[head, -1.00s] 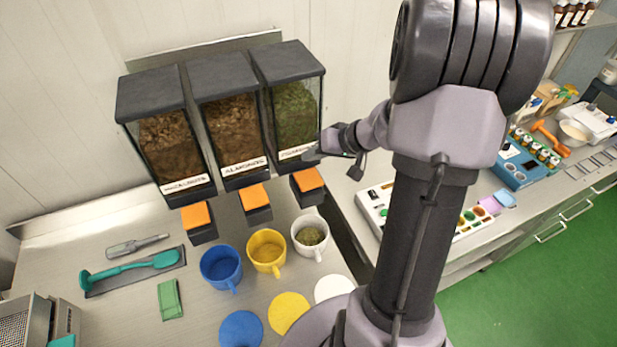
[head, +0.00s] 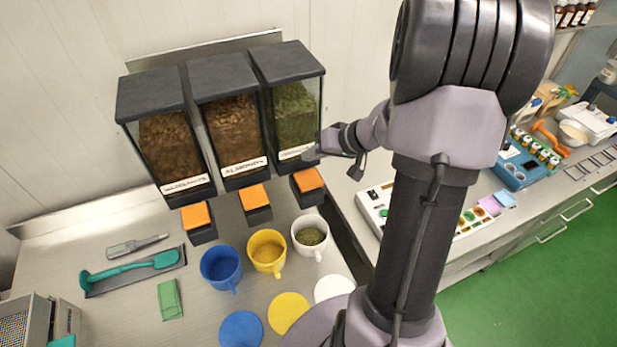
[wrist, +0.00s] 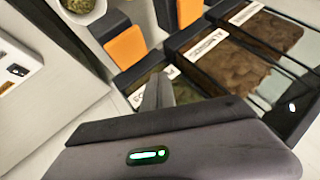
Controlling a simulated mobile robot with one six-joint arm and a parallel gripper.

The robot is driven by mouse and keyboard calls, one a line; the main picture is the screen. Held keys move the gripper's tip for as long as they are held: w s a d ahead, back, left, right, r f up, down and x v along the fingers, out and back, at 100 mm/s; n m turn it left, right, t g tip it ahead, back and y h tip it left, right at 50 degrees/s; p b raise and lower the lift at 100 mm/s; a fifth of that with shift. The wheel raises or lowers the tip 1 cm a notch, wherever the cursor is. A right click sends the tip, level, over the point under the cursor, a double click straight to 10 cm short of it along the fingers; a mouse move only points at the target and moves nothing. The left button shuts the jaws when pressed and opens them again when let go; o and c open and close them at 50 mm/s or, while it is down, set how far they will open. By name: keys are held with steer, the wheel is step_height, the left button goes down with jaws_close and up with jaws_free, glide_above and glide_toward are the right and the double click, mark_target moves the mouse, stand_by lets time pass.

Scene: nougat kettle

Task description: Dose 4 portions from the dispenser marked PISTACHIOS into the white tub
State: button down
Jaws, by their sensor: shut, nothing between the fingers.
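The right-hand dispenser (head: 294,110) holds green nuts, and its label is too blurred to read in the head view. Its orange push pad (head: 308,179) sits on the outlet below; it also shows in the wrist view (wrist: 126,47). The white tub (head: 322,249) stands upright under that outlet with greenish pieces inside. Its rim also shows at the top of the wrist view (wrist: 99,12). My gripper (head: 309,154) is shut and empty, in front of this dispenser's label and above the orange pad, apparently not touching the pad.
Two dispensers of brown nuts (head: 172,147) (head: 234,130) stand to the left, with their own orange pads. A blue tub (head: 221,282) and a yellow tub (head: 279,261) stand below them. A teal spoon (head: 125,268), a green cloth (head: 169,299) and coloured discs (head: 241,330) lie on the counter.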

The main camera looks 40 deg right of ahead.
step_height(320, 180, up, 4)
steer(key=p, duration=0.2)
steer(key=b, duration=0.3)
glide_above(306, 177)
steer(key=s, duration=0.2)
steer(key=f, duration=0.7)
steer(key=shift+w+d+f, duration=0.2)
steer(key=shift+d+f, duration=0.05)
steer(key=shift+d, duration=0.1)
steer(key=shift+f+b, duration=0.85)
steer(key=shift+b, duration=0.55)
steer(key=shift+f+b, duration=0.35)
steer(key=shift+b, duration=0.5)
steer(key=shift+f+b, duration=1)
steer(key=shift+b, duration=0.45)
stand_by(0.6)
steer(key=shift+r+p, duration=0.65)
steer(key=shift+r, duration=0.75)
steer(key=shift+r, duration=0.1)
